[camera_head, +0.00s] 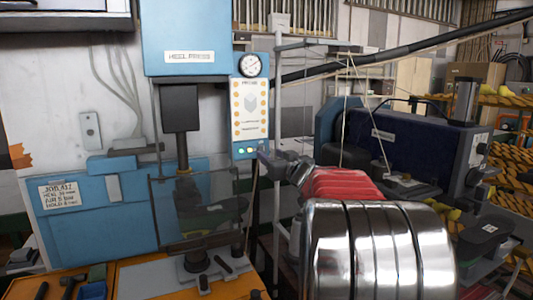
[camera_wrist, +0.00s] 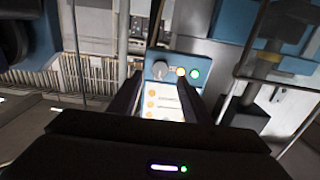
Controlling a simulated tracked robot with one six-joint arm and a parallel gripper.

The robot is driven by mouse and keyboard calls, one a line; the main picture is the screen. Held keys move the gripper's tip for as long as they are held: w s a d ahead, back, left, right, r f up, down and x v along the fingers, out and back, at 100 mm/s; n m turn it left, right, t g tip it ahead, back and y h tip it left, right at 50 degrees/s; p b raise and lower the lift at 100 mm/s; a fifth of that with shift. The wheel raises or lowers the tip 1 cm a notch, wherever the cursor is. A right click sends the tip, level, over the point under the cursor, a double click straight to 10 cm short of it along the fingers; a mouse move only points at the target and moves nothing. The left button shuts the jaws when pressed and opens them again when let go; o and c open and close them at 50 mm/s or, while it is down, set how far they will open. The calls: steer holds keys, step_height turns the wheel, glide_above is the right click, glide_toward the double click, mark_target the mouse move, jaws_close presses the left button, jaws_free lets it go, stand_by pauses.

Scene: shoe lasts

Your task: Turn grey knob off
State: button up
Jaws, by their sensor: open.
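The grey knob (camera_wrist: 159,69) is a small round knob at the end of the press's control panel (camera_wrist: 209,60), beside a yellow button (camera_wrist: 181,72) and a green button (camera_wrist: 195,74). My gripper (camera_wrist: 160,80) is open, with its two dark fingers apart and the knob showing in the gap between their tips. I cannot tell whether the fingers touch it. In the head view my gripper (camera_head: 268,158) is at the lower right edge of the panel, by the lit buttons (camera_head: 243,151); the knob cannot be made out there.
The blue heel press (camera_head: 185,40) stands at left with a clear guard (camera_head: 190,210) below its ram. A pressure gauge (camera_head: 249,65) sits above the panel. A dark blue machine (camera_head: 410,140) and shelves of shoe lasts (camera_head: 505,150) are at right.

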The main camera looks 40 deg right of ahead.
mark_target(264, 150)
steer(key=shift+x, duration=2.4)
steer(key=c, duration=1)
steer(key=shift+s+d, duration=0.1)
steer(key=shift+d, duration=0.05)
steer(key=shift+c, duration=0.2)
